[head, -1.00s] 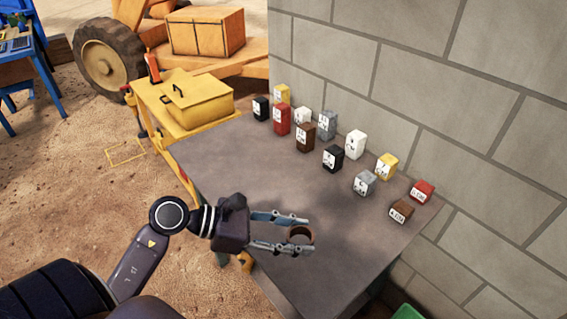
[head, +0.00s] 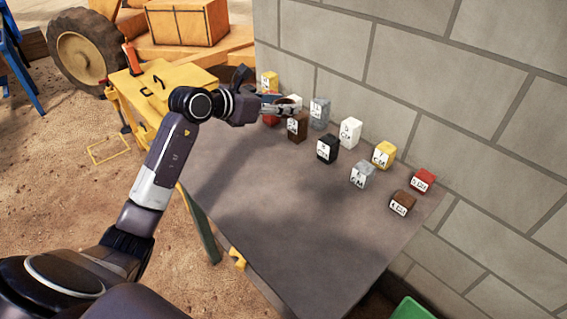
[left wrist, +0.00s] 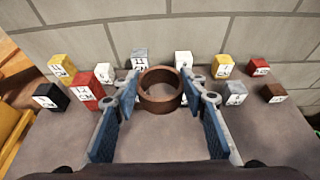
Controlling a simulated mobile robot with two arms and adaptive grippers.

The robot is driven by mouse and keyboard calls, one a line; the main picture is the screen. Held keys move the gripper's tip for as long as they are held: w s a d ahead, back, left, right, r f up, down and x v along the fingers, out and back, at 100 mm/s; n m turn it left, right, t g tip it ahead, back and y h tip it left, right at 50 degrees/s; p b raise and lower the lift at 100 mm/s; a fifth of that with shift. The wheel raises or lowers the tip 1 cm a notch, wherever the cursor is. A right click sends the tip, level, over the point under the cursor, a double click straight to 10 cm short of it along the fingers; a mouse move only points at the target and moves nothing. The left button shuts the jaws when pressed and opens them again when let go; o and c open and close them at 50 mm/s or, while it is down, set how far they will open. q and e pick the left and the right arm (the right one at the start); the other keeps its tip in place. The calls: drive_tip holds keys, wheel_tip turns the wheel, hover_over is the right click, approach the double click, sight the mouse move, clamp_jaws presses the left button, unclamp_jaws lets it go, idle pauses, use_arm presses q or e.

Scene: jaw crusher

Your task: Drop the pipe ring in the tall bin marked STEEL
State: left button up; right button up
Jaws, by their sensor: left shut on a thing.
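The pipe ring, a short brown tube, sits between the fingertips of my left gripper (left wrist: 159,88), which is shut on it. The ring's brown wall (left wrist: 160,105) shows clearly in the left wrist view. In the head view the left gripper (head: 285,106) is over the far end of the table, above the bins. Tall bins there include a grey one (head: 320,113), a white one (head: 350,133), a brown one (head: 297,128) and a black one (head: 327,149). Their white labels are too small to read surely, so I cannot tell which says STEEL. My right gripper is not in view.
A block wall (head: 400,60) rises behind. The table's (head: 290,220) near part is clear.

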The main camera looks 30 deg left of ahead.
sight(282, 166)
use_arm(q)
wheel_tip(282, 166, down, 19)
drive_tip(key=shift+r+p, duration=0.1)
drive_tip(key=shift+p, duration=0.35)
drive_tip(key=shift+f, duration=0.2)
drive_tip(key=o, duration=1.4)
drive_tip(key=shift+d, duration=0.1)
drive_tip(key=shift+c, duration=0.2)
